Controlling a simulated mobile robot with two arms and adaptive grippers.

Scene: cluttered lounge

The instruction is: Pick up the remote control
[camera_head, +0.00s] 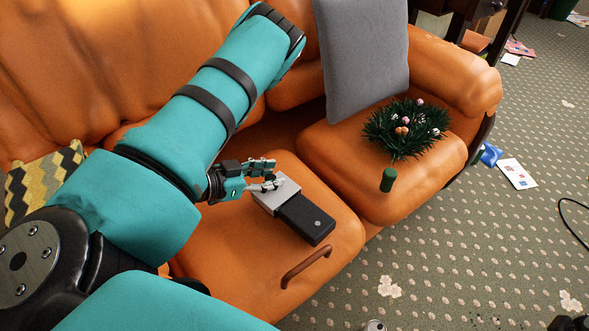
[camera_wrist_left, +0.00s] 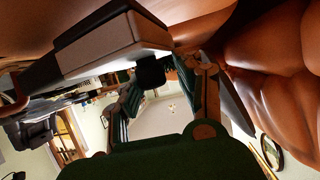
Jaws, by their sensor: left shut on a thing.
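A blocky thing, light grey at one end and black with a silver dot at the other, lies on the orange sofa seat; I take it for the remote control (camera_head: 305,219). Its pale and dark sides also show in the left wrist view (camera_wrist_left: 98,42). My left gripper (camera_head: 274,174) is at its grey end, low over the seat, with the fingers closed on it. The exact contact is partly hidden by the fingers, and I cannot tell whether it is lifted. My right gripper is not clearly in view.
A brown curved thing (camera_head: 306,267) lies near the seat's front edge. A dark green cylinder (camera_head: 388,179) and a decorated wreath (camera_head: 405,129) are on the right seat. A grey cushion (camera_head: 362,55) leans behind. Papers (camera_head: 517,174) lie on the carpet at right.

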